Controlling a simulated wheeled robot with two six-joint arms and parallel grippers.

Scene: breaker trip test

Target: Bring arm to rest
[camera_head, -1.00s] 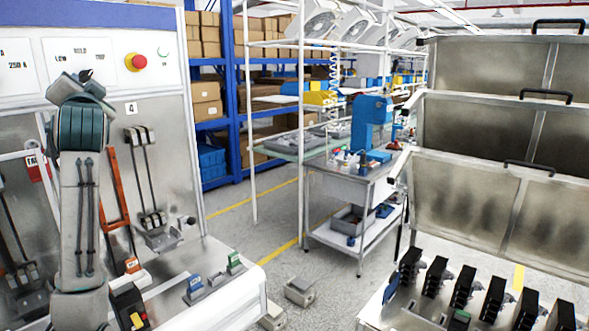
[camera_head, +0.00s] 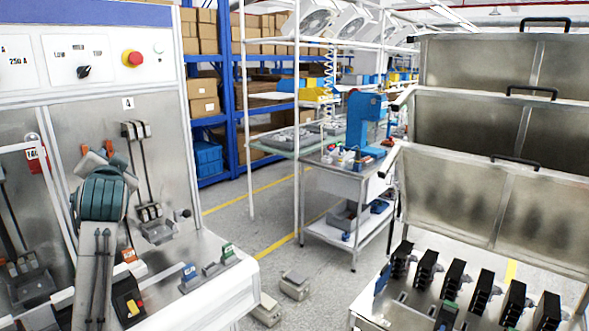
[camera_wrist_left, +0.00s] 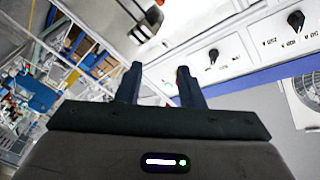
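My left arm, with a teal joint and pale link, comes up from the bottom left of the head view in front of the test panel (camera_head: 85,110). Its gripper is hidden there behind the arm. In the left wrist view my left gripper (camera_wrist_left: 159,68) has its two dark fingers apart with nothing between them. The panel's face, with a black knob (camera_wrist_left: 295,20), lies beyond the fingers and shows tilted. The fingers appear clear of it. My right gripper is not in view.
The panel carries a red stop button (camera_head: 132,59), a black selector knob (camera_head: 84,72) and a breaker with cables (camera_head: 150,212). A bench with several black breakers (camera_head: 425,268) stands at the right. A metal cart (camera_head: 345,190) stands behind open floor.

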